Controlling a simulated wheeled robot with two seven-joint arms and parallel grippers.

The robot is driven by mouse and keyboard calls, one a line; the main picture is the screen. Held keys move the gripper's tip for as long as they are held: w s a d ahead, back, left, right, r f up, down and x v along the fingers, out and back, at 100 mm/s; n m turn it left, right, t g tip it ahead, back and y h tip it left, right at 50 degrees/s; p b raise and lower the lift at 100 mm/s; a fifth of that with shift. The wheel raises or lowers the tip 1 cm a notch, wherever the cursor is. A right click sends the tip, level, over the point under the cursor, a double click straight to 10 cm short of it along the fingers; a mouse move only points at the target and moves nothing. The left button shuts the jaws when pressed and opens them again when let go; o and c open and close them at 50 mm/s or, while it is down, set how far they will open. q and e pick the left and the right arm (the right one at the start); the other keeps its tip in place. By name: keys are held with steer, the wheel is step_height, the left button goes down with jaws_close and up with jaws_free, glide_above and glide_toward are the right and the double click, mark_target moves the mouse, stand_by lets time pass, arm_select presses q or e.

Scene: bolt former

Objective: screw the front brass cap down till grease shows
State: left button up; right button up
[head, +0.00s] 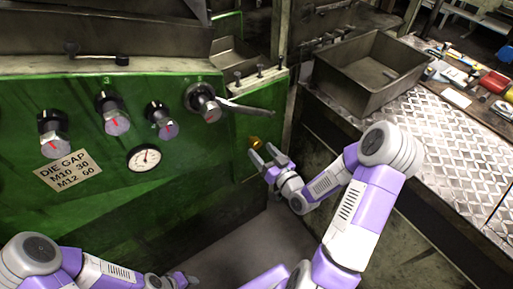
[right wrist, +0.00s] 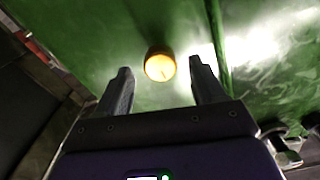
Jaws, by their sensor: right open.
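The front brass cap (head: 255,142) is a small gold knob on the green machine's face, low on its right part in the head view. In the right wrist view the brass cap (right wrist: 160,66) is round and bright, between and just beyond the fingertips. My right gripper (head: 264,155) is open in front of it; in the right wrist view the open fingers (right wrist: 160,66) stand apart on both sides, with gaps. No grease can be made out around the cap. My left gripper (head: 180,279) is low at the bottom edge of the head view, and its jaws are unclear.
The green machine panel (head: 215,150) carries several knobs, a gauge (head: 144,158), a lever (head: 243,107) and a DIE GAP label (head: 68,171). A metal bin (head: 350,90) and a tread-plate bench (head: 440,145) stand at right. Floor below the cap is clear.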

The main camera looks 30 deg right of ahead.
mark_target(257, 147)
steer(key=shift+w+a, duration=0.2)
steer(key=shift+w, duration=1.75)
steer(key=c, duration=1.1)
